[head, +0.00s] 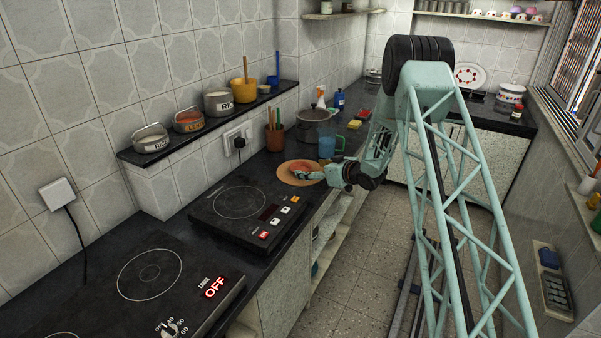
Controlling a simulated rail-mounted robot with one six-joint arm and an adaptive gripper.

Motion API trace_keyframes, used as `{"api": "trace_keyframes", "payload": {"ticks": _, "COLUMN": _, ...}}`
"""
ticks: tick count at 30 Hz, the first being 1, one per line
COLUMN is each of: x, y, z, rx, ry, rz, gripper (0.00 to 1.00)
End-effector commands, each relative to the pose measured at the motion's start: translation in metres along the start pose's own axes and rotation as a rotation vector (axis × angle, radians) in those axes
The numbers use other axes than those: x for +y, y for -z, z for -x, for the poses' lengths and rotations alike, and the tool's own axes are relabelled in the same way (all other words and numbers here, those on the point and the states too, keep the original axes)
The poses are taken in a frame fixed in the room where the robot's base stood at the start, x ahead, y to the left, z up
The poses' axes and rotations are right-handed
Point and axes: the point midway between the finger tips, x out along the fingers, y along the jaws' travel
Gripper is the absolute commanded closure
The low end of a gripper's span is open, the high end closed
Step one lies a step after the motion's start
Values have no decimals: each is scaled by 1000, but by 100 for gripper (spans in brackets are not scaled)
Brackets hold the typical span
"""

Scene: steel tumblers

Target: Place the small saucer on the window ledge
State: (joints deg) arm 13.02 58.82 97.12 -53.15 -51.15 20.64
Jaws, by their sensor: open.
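A small reddish round piece, which looks like the saucer (298,165), lies on a round tan mat (286,177) on the dark counter, beyond the nearer cooktop. My gripper (309,175) is at the right side of the mat, low over it and open. Its fingers overlap the saucer's near right edge in the picture; I cannot tell whether they touch it. The window ledge (556,115) runs along the right wall below the barred window, far from my gripper.
Two cooktops (240,203) fill the near counter. A blue mug (327,147), a grey pot (312,122) and a brown utensil cup (274,138) stand just behind the mat. A wall shelf (179,132) holds several bowls. Small containers (588,185) stand at the ledge's near end.

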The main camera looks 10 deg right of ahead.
Motion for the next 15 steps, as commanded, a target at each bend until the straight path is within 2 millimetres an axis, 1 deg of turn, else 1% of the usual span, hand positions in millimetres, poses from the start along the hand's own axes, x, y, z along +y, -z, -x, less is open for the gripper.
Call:
{"api": "trace_keyframes", "payload": {"ticks": 3, "x": 0, "y": -1, "z": -10, "rx": 0, "ry": 1, "rz": 0, "gripper": 28}}
{"api": "trace_keyframes", "payload": {"ticks": 6, "x": 0, "y": 0, "z": -13, "rx": 0, "ry": 0, "rz": 0, "gripper": 28}}
{"api": "trace_keyframes", "payload": {"ticks": 15, "x": 0, "y": 0, "z": -13, "rx": 0, "ry": 0, "rz": 0, "gripper": 28}}
